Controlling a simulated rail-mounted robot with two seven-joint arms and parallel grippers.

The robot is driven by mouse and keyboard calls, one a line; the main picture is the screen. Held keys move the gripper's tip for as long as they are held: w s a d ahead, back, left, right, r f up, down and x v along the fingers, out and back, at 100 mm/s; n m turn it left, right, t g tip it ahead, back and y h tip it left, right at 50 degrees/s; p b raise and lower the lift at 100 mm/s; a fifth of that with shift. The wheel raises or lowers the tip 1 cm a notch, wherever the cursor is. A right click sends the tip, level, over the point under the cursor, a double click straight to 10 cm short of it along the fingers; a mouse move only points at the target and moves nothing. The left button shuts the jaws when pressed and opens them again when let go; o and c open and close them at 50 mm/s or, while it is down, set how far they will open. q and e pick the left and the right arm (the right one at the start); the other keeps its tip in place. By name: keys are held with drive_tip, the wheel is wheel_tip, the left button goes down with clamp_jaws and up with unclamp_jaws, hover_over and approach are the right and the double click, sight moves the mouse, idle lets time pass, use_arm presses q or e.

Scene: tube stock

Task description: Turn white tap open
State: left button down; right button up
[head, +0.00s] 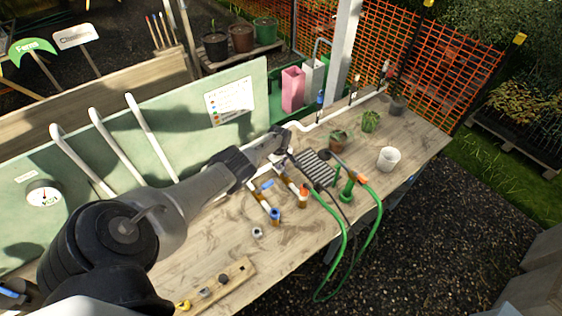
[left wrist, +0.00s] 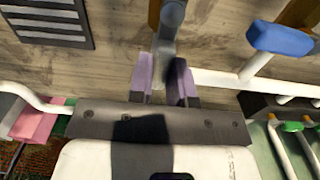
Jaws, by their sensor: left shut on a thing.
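My left gripper (head: 284,158) reaches over the workbench to the pipework near the green back panel. In the left wrist view, its two purple fingers (left wrist: 168,82) are shut on a grey-looking lever (left wrist: 171,14), which appears to be the white tap's handle in shadow. In the head view the gripper hides most of this tap. The blue tap handle (head: 267,184) is apart from the gripper, to its lower left; it also shows in the left wrist view (left wrist: 280,39). My right gripper is not in view.
A dark slotted tray (head: 315,168) lies just right of the gripper. Green hoses (head: 345,235) run off the bench's front edge. An orange-capped pipe (head: 303,191) and a blue-capped pipe (head: 275,214) stand nearby. A white pot (head: 388,159) stands farther right.

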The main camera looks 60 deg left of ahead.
use_arm(q)
drive_tip(key=shift+r+n, duration=0.1)
drive_tip(key=shift+n, duration=0.2)
drive_tip(key=c, duration=1)
unclamp_jaws()
drive_tip(key=shift+s, duration=0.1)
drive_tip(key=shift+c, duration=0.2)
wheel_tip(320, 180, up, 6)
drive_tip(key=p, duration=0.5)
drive_tip(key=shift+r, duration=0.1)
wheel_tip(320, 180, up, 8)
drive_tip(key=p, duration=0.2)
drive_tip(key=shift+f, duration=0.2)
